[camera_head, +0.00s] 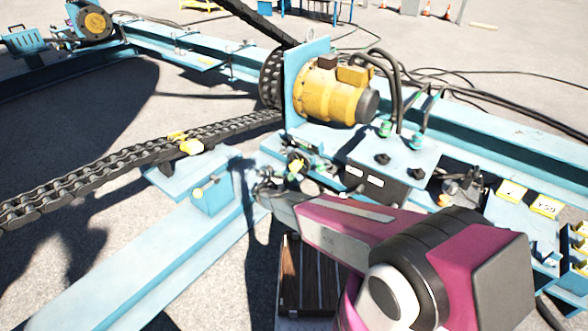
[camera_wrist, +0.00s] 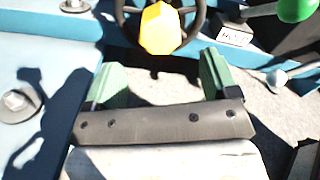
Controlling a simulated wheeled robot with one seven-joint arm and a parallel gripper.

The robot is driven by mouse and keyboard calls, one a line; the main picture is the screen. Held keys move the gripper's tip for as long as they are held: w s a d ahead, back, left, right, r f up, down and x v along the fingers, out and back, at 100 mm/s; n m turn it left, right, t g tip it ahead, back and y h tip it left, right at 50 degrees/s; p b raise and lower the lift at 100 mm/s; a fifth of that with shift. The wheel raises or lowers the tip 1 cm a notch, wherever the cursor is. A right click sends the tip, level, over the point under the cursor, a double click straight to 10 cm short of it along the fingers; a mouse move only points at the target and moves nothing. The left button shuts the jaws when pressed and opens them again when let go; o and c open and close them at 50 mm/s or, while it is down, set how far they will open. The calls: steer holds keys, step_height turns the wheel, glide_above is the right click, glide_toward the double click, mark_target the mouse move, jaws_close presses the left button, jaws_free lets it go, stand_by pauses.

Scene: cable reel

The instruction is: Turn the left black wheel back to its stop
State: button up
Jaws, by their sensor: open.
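A black wheel with a yellow centre knob (camera_wrist: 193,27) shows at the top of the wrist view, partly cut off by the edge. In the head view, a small dark wheel with yellow on it (camera_head: 296,166) sits below the yellow motor and looks like the same one. I cannot be sure that it is the left wheel. My gripper (camera_wrist: 161,72) is open, with its two green fingers apart and nothing between them. The wheel lies just beyond the fingertips, apart from them. In the head view, my gripper (camera_head: 266,188) is small and dark, just left of and below that wheel.
A green ball knob (camera_wrist: 297,9) and a pale ball lever (camera_wrist: 277,78) stand right of the wheel. A blue box with two black knobs (camera_head: 395,155) lies right in the head view. A chain (camera_head: 110,160) runs left. A yellow motor (camera_head: 325,92) stands behind.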

mark_target(292, 169)
steer(key=x, duration=0.9)
steer(key=shift+w+d, duration=0.15)
steer(key=shift+w, duration=0.05)
steer(key=c, duration=1.2)
steer(key=shift+c, duration=0.2)
steer(key=shift+n, duration=0.4)
steer(key=n, duration=0.5)
steer(key=shift+n, duration=0.3)
steer(key=n, duration=0.3)
steer(key=shift+n, duration=2.2)
